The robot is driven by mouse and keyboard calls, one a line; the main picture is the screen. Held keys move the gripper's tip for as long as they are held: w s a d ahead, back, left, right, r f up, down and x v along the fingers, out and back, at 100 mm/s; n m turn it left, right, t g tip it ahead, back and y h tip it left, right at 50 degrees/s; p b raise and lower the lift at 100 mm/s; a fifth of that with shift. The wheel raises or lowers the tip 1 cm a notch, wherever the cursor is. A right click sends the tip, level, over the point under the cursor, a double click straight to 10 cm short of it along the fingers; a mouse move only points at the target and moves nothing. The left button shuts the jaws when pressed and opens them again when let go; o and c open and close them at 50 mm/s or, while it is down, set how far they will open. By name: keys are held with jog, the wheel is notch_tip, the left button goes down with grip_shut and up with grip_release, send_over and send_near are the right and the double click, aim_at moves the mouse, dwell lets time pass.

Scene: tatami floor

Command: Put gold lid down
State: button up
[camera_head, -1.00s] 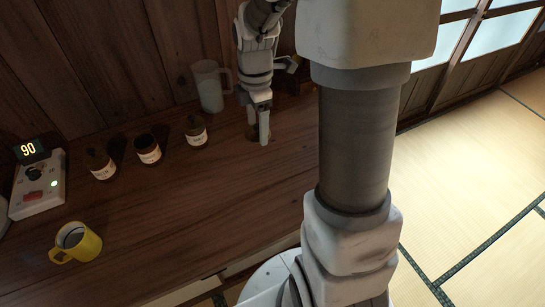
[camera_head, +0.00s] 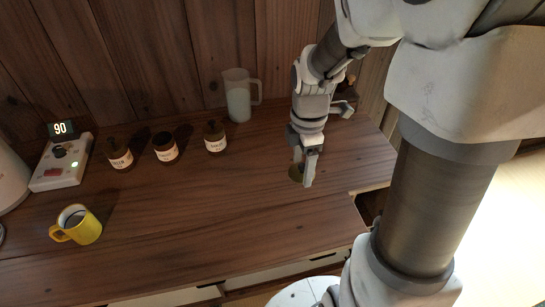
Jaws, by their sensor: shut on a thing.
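My gripper (camera_head: 304,180) is shut on the gold lid (camera_head: 295,173), a small dull-gold disc partly hidden by the fingers. It points down over the right part of the wooden counter (camera_head: 230,205). I cannot tell whether the lid touches the counter or hangs just above it. Three brown labelled jars stand in a row left of the gripper: the left jar (camera_head: 120,157), the middle jar (camera_head: 165,149) and the right jar (camera_head: 214,138). The middle jar shows an open dark top; the other two have a knob on top.
A frosted pitcher (camera_head: 238,97) stands at the back by the wooden wall. A yellow mug (camera_head: 79,226) stands front left. A control box (camera_head: 62,165) with a display reading 90 is at the left. The middle of the counter is clear. Its right edge is near my gripper.

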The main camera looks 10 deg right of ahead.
jog(key=b, duration=0.1)
send_over(275, 176)
notch_tip(275, 176, down, 6)
jog(key=shift+a+r, duration=0.1)
jog(key=shift+f+b, duration=0.6)
jog(key=shift+f, duration=1.45)
jog(key=shift+f, duration=0.1)
jog(key=o, duration=1.2)
jog(key=s+r+m+t+p, duration=0.1)
jog(key=s+r+m, duration=0.2)
jog(key=r, duration=0.7)
jog(key=s+r+m+t+p, duration=0.1)
jog(key=s+r+m, duration=0.25)
jog(key=r, duration=0.75)
jog(key=s+r+m+t, duration=0.1)
jog(key=s+r+m, duration=0.1)
jog(key=s+m, duration=0.3)
jog(key=s+r+m+t, duration=0.2)
jog(key=s+m, duration=0.4)
jog(key=s, duration=0.3)
jog(key=shift+r+t, duration=0.3)
jog(key=shift+r, duration=0.1)
